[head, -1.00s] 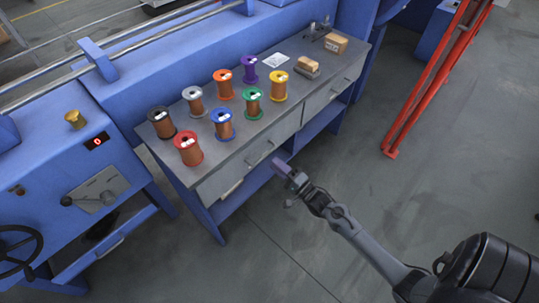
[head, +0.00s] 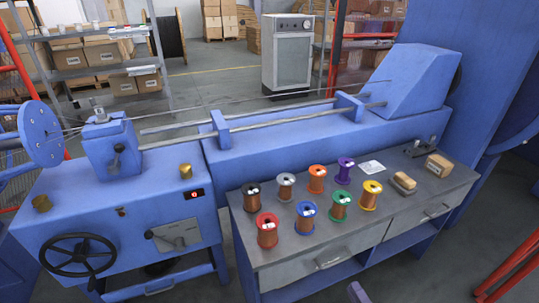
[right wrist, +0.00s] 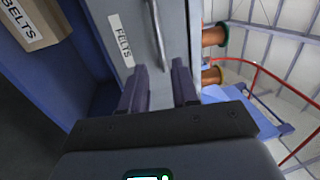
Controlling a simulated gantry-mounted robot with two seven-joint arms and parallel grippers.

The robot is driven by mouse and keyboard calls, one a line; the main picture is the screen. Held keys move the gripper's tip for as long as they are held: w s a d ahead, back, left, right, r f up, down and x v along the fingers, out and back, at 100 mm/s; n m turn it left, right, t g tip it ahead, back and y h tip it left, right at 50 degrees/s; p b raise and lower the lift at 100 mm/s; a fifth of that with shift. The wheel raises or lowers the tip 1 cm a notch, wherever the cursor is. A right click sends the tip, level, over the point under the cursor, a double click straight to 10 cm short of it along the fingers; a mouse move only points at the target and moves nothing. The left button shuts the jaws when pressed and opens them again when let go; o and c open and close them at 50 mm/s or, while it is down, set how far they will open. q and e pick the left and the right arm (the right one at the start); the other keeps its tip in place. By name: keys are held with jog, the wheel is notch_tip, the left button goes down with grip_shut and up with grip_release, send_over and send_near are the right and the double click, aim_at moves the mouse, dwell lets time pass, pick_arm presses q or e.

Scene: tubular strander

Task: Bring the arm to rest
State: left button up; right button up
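My right gripper (head: 357,292) shows only as a small tip at the bottom edge of the head view, in front of the grey workbench. In the right wrist view its two fingers (right wrist: 160,80) stand apart with nothing between them. My left gripper is in neither view.
A red frame (head: 512,270) stands at right. A BELTS box (right wrist: 30,22) shows in the wrist view.

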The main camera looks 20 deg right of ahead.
jog(key=s+a+r+n+g+y+p, duration=0.1)
jog(key=s+a+r+n+g+p, duration=0.15)
jog(key=a+r+p, duration=0.65)
jog(key=s+a+r+n+g+y+p, duration=0.1)
jog(key=a+r+n+g+p, duration=0.2)
jog(key=a+r+p, duration=0.5)
jog(key=s+r+n+g+h, duration=0.1)
jog(key=s+r+n+g, duration=0.2)
jog(key=s+n+g, duration=0.3)
jog(key=s+r+n+g+h, duration=0.1)
jog(key=s+r+n+g, duration=0.2)
jog(key=s+n+g, duration=0.35)
notch_tip(320, 180, up, 38)
jog(key=s+n+t+p, duration=0.1)
jog(key=p, duration=3.7)
jog(key=shift+s+a+f+n+t, duration=0.2)
jog(key=shift+s+f+n+t, duration=0.1)
jog(key=shift+s, duration=0.1)
